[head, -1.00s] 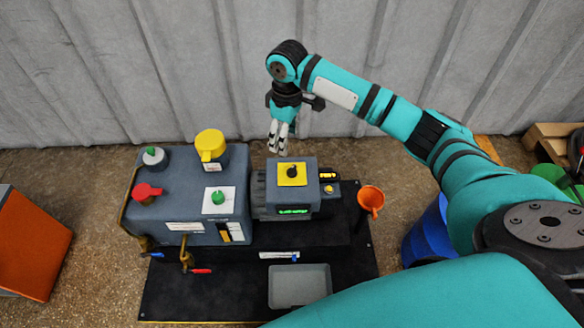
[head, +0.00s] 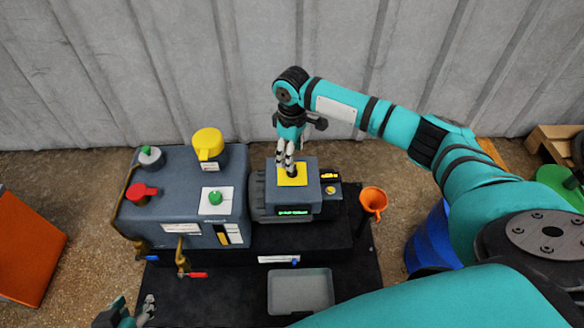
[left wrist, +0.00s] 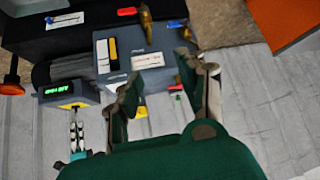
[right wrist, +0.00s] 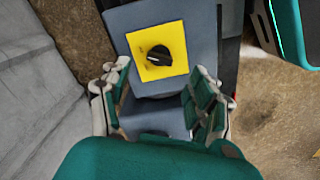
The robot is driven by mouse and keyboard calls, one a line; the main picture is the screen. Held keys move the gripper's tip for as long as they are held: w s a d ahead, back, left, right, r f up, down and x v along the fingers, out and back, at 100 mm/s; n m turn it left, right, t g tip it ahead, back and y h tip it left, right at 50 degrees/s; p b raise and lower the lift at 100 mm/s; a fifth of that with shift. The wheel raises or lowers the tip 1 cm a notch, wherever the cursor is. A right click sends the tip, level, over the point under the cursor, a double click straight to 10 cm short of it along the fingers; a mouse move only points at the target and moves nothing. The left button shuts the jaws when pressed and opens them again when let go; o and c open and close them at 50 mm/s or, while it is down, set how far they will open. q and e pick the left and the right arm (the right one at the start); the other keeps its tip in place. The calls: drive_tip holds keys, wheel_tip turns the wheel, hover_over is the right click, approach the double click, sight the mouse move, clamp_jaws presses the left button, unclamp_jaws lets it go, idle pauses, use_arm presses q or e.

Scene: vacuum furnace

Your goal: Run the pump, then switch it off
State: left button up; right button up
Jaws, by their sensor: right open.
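The pump is a grey block with a motor housing (head: 277,204) on its right. A black rotary knob on a yellow plate (head: 281,180) tops this housing, and a lit green display (head: 294,212) is on its front. My right gripper (head: 289,170) is over the knob, its tips partly hiding it. In the right wrist view the knob (right wrist: 159,55) lies just beyond and between the spread, empty fingers; contact cannot be told. My left gripper (head: 149,306) is at the lower left, and in the left wrist view its fingers (left wrist: 165,90) are apart and empty.
The pump block carries a red knob (head: 141,192), a yellow cap (head: 208,143) and a green knob (head: 215,197). A grey tray (head: 300,291) lies on the black base in front. An orange funnel (head: 373,200) stands right, near a blue drum (head: 432,238). A corrugated wall is behind.

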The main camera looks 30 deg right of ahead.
wheel_tip(320, 180, down, 5)
drive_tip(key=shift+b, duration=0.7)
use_arm(q)
drive_tip(key=w+d+r+t+h, duration=0.1)
drive_tip(key=w+d+r+t, duration=0.1)
drive_tip(key=w+r+t, duration=0.3)
drive_tip(key=shift+w+d+r, duration=0.25)
drive_tip(key=shift+w+r, duration=0.25)
drive_tip(key=shift+r, duration=0.1)
use_arm(e)
drive_tip(key=shift+f, duration=0.3)
